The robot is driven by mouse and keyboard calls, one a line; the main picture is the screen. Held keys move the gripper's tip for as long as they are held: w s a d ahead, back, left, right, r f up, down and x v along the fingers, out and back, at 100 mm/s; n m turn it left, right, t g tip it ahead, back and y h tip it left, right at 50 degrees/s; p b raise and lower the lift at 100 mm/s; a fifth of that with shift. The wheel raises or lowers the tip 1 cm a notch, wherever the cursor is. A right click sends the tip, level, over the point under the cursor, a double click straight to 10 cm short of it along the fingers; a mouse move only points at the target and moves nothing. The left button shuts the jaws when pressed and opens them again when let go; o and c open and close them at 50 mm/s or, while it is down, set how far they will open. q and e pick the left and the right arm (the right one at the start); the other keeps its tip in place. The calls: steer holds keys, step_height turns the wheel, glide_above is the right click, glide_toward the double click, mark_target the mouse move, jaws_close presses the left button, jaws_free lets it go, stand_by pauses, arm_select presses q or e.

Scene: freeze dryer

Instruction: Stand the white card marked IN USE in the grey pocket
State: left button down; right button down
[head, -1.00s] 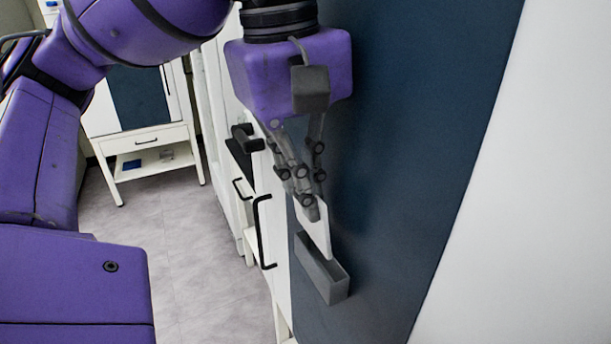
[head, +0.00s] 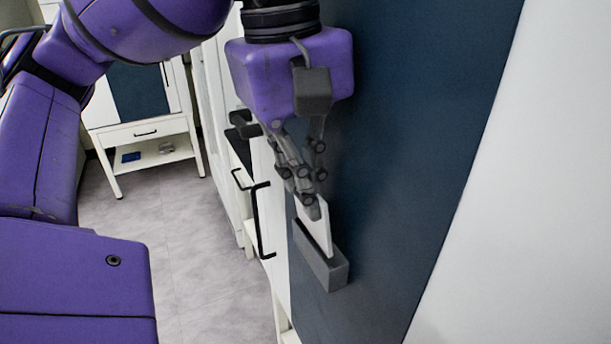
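The white card (head: 317,232) hangs upright below my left gripper (head: 313,208), its upper part between the fingertips. No marking can be read on it from here. The grey pocket (head: 325,268) is a narrow open-topped box on the dark blue panel. The card's lower edge is at the pocket's mouth and looks to be just inside it, though the exact depth is hard to tell. My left gripper is shut on the card, above the pocket. My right gripper is not in view.
The dark blue panel (head: 410,150) stands close to the right of the gripper, with a pale surface (head: 520,200) beyond it. Black handles (head: 259,220) stick out from white fronts left of the pocket. A white table (head: 150,140) stands at the back, with open floor (head: 200,265) before it.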

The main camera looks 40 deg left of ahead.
arm_select(q)
steer(key=shift+f, duration=0.15)
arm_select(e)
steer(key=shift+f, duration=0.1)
